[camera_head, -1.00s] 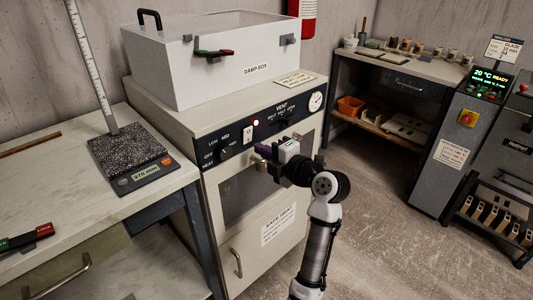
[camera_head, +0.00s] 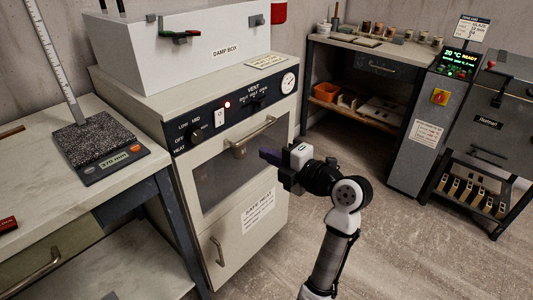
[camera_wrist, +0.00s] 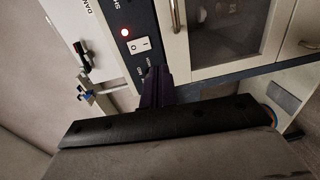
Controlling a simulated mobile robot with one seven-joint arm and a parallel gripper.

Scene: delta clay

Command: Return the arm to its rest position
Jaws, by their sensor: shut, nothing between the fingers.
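My gripper (camera_head: 270,156) is in front of the drying cabinet (camera_head: 262,214), apart from its door as far as the head view shows. Its dark purple fingers are shut with nothing between them. The fingers also show in the wrist view (camera_wrist: 157,88), below the white rocker switch (camera_wrist: 139,46) in the picture. My arm is bent at the elbow and reaches up from the bottom of the head view.
The cabinet carries a glass door with a bar handle (camera_head: 250,134), and a white damp box (camera_head: 180,55) stands on top. A bench with a scale (camera_head: 105,145) is at left. A shelf table (camera_head: 365,60) and a control unit (camera_head: 425,120) stand at right. Floor is open between.

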